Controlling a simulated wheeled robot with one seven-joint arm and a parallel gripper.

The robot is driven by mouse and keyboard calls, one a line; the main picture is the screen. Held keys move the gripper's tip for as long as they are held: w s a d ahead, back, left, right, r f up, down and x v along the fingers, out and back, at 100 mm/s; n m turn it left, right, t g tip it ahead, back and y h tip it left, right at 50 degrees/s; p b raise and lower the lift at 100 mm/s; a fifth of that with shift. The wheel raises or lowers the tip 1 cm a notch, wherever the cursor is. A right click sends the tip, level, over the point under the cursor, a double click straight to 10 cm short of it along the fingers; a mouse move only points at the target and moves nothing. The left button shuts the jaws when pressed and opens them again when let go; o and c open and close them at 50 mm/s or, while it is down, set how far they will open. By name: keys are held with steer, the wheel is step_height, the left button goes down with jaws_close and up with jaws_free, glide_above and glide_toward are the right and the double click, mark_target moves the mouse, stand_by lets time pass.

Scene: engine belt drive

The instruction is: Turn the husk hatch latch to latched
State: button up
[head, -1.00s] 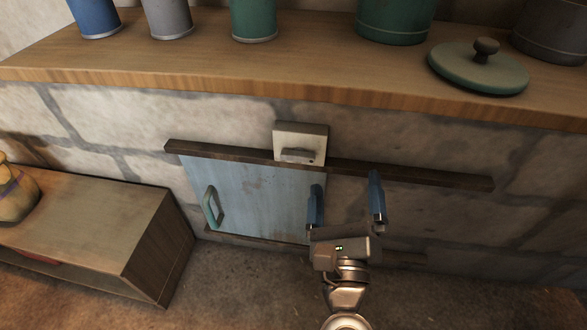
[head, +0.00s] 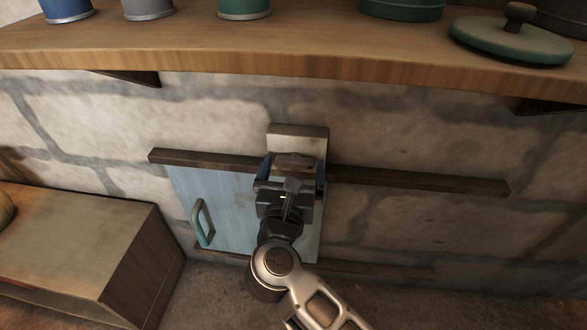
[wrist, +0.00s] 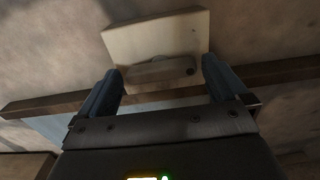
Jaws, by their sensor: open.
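The husk hatch (head: 232,210) is a pale blue panel with a green handle (head: 203,222) at its left, set between dark wooden rails. The latch plate (head: 299,133) is a cream block above the hatch's right part; it also shows in the wrist view (wrist: 155,38). Its grey latch bar (wrist: 160,70) lies roughly horizontal, with a small dark dot near its right end. My gripper (wrist: 163,80) is open, with one blue finger to each side of the latch bar in the wrist view. In the head view my gripper (head: 293,168) hides much of the latch. I cannot tell whether the fingers touch it.
A wooden shelf (head: 330,55) with canisters and a green lid (head: 512,40) overhangs the wall above. The upper rail (head: 420,180) runs to the right past the hatch. A low wooden cabinet (head: 90,235) stands at the left.

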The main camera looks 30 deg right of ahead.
steer(key=shift+w+d, duration=0.25)
steer(key=shift+w, duration=0.1)
steer(key=shift+c, duration=0.3)
steer(key=c, duration=0.8)
